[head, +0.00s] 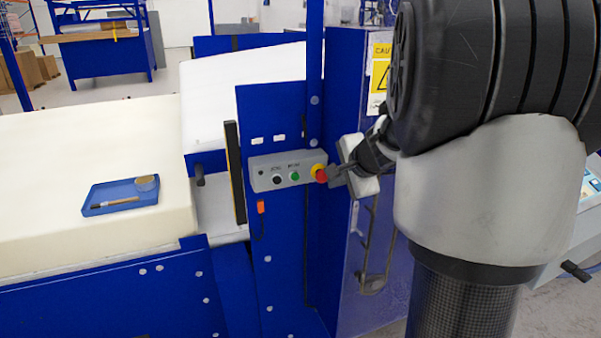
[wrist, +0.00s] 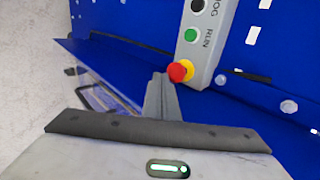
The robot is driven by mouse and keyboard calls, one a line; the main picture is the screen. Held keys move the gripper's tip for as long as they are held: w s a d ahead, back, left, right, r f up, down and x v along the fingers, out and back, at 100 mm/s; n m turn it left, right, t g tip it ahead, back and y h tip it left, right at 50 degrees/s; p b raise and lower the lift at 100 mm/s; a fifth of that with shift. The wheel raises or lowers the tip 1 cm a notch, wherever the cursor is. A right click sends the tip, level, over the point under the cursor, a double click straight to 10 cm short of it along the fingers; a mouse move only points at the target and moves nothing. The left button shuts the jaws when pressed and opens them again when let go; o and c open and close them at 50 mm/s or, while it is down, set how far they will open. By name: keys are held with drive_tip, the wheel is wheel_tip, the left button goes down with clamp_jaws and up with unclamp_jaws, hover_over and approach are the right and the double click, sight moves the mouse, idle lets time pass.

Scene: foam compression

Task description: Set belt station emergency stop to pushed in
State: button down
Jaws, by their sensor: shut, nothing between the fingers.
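The emergency stop is a red mushroom button (head: 321,174) on a yellow collar, at the right end of a grey control box (head: 275,172) on a blue panel. The red button (wrist: 177,72) also shows in the wrist view, just past the fingertips. My gripper (head: 332,172) is shut and empty, its fingertips at the button's right side in the head view. In the wrist view my gripper (wrist: 160,78) has its tips just left of the red head. I cannot tell whether they touch it. How far the button stands out is not clear.
The box also carries a green button (head: 295,176) and a black button (head: 277,180). A yellow caution sign (head: 380,75) is on the panel to the right. A blue tray (head: 120,196) lies on the cream foam block (head: 60,160) at left. My arm hides the right side.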

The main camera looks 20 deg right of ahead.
sight(323, 173)
drive_tip(key=shift+w+a+r, duration=0.1)
drive_tip(key=shift+w+r, duration=0.05)
drive_tip(key=shift+w, duration=1.25)
drive_tip(key=shift+w, duration=0.1)
drive_tip(key=shift+w, duration=0.45)
drive_tip(key=shift+w+a+r, duration=0.15)
drive_tip(key=shift+r, duration=0.15)
